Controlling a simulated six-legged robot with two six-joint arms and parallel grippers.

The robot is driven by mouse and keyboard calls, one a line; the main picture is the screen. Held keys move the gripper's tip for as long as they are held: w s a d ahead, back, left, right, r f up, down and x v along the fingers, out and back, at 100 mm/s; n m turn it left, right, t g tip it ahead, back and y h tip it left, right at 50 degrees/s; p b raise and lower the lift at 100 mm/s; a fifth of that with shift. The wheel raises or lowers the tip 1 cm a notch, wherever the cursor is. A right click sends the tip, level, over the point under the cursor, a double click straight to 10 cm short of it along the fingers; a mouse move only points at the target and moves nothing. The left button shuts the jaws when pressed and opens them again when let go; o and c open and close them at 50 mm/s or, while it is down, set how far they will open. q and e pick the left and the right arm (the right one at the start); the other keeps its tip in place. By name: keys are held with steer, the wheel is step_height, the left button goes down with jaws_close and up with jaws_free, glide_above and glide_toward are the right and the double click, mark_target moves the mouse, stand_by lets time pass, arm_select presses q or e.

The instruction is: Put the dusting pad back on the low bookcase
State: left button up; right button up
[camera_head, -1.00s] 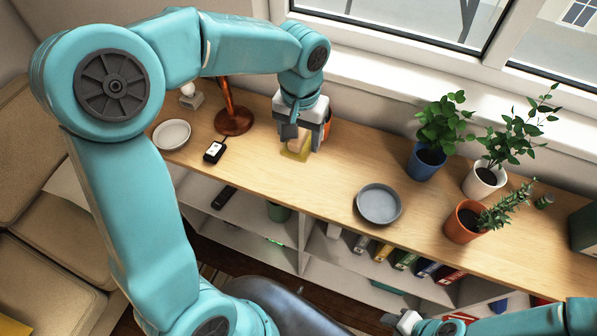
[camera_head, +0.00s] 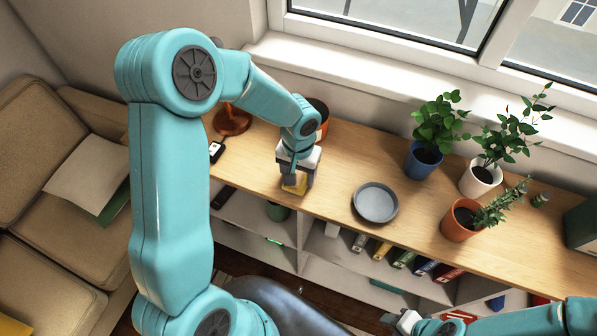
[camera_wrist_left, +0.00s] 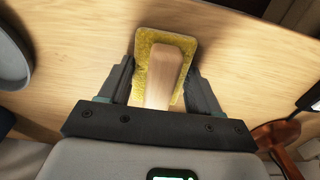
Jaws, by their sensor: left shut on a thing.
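The dusting pad is a yellow fuzzy pad (camera_head: 297,188) with a pale wooden handle. My left gripper (camera_head: 298,180) is shut on the handle. In the left wrist view the pad (camera_wrist_left: 147,42) and the handle (camera_wrist_left: 165,75) sit between the fingers of the left gripper (camera_wrist_left: 163,85). The pad is over the wooden top of the low bookcase (camera_head: 336,160), near its front edge. I cannot tell whether it touches the top. My right gripper (camera_head: 398,319) is at the bottom of the head view, small and partly cut off, away from the pad.
A grey dish (camera_head: 375,203) lies right of the pad. Potted plants in blue (camera_head: 424,162), white (camera_head: 478,179) and terracotta (camera_head: 460,222) pots stand further right. An orange pot (camera_head: 320,112) is behind my left wrist. A black-and-white gadget (camera_head: 215,151) and red-brown lamp base (camera_head: 232,122) are left.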

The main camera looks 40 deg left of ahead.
mark_target(299, 172)
arm_select(q)
steer(key=shift+d, duration=0.2)
steer(key=o, duration=1.1)
steer(key=shift+a+f, duration=0.15)
steer(key=shift+w+r, duration=0.1)
steer(key=shift+r, duration=0.5)
step_height(299, 172, up, 11)
steer(key=shift+r, duration=0.15)
